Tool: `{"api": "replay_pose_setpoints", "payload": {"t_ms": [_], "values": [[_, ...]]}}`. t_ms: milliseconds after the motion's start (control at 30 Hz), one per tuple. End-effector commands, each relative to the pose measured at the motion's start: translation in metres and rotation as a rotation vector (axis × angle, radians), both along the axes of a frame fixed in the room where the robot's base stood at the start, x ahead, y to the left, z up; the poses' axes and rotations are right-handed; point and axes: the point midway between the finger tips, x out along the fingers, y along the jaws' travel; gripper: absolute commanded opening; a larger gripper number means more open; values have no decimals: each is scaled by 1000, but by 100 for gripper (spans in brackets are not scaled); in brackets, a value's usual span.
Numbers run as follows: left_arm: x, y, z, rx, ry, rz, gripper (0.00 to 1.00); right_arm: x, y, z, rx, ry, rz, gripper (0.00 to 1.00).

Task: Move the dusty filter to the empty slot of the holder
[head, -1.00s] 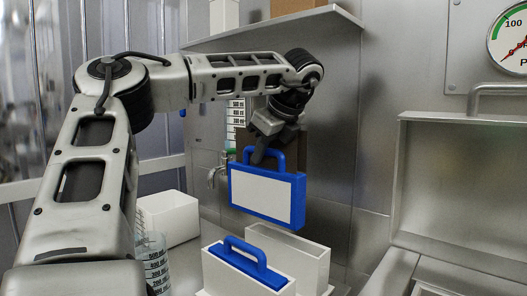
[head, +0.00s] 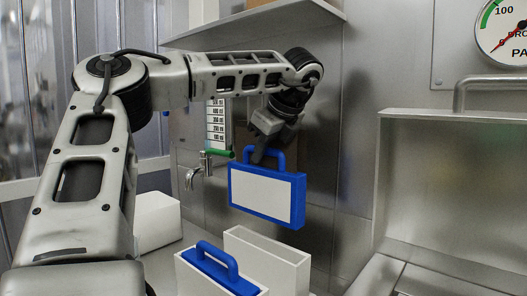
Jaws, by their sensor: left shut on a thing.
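My left gripper (head: 266,152) is shut on the handle of a filter (head: 262,195), a blue frame with a pale flat panel. The filter hangs upright in the air, above and clear of the holder. The white holder (head: 266,259) stands below it with two slots. The rear slot is open and looks empty. The front slot holds another filter (head: 217,270), of which the blue top and handle show. Whether the held panel is dusty is hard to tell. My right gripper is not in view.
A white box (head: 157,221) stands at the left behind my arm. A tap (head: 197,172) with a green lever sticks out of the back wall. A metal shelf (head: 255,24) hangs above, and a steel lidded unit (head: 440,190) stands at the right.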

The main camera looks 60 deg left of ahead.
Motion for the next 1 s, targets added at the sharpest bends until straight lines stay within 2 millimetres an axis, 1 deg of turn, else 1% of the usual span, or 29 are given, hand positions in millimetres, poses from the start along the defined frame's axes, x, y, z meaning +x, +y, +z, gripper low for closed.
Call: {"api": "replay_pose_setpoints", "payload": {"t_ms": [367, 467, 567, 600, 667, 800, 833, 900, 1000], "values": [[0, 0, -22, 2, 0, 0, 0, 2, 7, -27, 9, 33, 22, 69], [0, 0, -29, 2, -1, -1, 0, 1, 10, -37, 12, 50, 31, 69], [0, 0, -39, 3, -1, -1, 0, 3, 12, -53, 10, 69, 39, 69], [0, 0, -43, 3, -1, -1, 0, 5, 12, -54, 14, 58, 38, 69], [0, 0, -48, 3, -1, -1, 0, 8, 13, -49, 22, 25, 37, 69], [0, 0, -56, 3, -1, -1, 0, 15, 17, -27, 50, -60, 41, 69], [0, 0, -57, 3, -1, -1, 0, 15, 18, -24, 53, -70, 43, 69], [0, 0, -57, 3, -1, -1, 0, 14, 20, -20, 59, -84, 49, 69], [0, 0, -57, 3, -1, -1, 0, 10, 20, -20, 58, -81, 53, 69]]}}
